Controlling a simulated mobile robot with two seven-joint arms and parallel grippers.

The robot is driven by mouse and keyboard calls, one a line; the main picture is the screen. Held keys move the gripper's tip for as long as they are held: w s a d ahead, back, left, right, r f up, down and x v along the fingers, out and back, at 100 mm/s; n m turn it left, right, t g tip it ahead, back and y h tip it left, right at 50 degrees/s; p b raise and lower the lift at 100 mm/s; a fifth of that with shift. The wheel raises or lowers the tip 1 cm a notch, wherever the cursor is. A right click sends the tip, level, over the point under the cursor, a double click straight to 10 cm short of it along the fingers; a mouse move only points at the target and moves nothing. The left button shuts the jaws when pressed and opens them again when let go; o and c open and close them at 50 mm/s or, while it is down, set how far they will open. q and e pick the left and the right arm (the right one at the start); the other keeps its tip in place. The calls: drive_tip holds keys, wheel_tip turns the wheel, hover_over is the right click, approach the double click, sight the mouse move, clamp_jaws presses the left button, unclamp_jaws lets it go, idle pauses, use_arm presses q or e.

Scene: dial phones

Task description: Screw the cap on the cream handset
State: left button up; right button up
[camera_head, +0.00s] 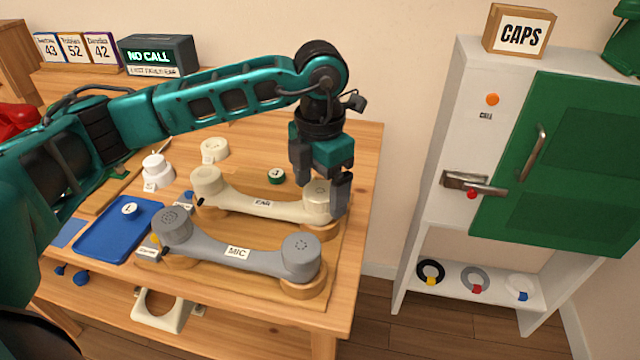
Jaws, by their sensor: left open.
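A cream ring-shaped piece (214,150) with a tag stands behind the handset. A stepped white piece (157,172) with a tag stands to its left. My right gripper is not in view.
A grey handset (205,246) labelled MIC lies in front. A blue tray (92,240) holds a small round piece (130,210). A small green piece (276,176) lies behind the cream handset. A white cabinet (462,130) with a green door (570,150) stands right, holding tagged rings (430,271).

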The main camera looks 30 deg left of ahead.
use_arm(q)
wheel_tip(320, 180, up, 6)
drive_tip(key=shift+r+p, duration=0.2)
drive_tip(key=shift+p, duration=0.2)
wheel_tip(320, 180, up, 7)
drive_tip(key=shift+f+p, duration=0.2)
drive_tip(key=shift+p, duration=0.15)
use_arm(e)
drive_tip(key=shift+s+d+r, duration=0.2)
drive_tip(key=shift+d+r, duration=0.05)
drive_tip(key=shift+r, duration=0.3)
use_arm(q)
drive_tip(key=shift+c, duration=0.5)
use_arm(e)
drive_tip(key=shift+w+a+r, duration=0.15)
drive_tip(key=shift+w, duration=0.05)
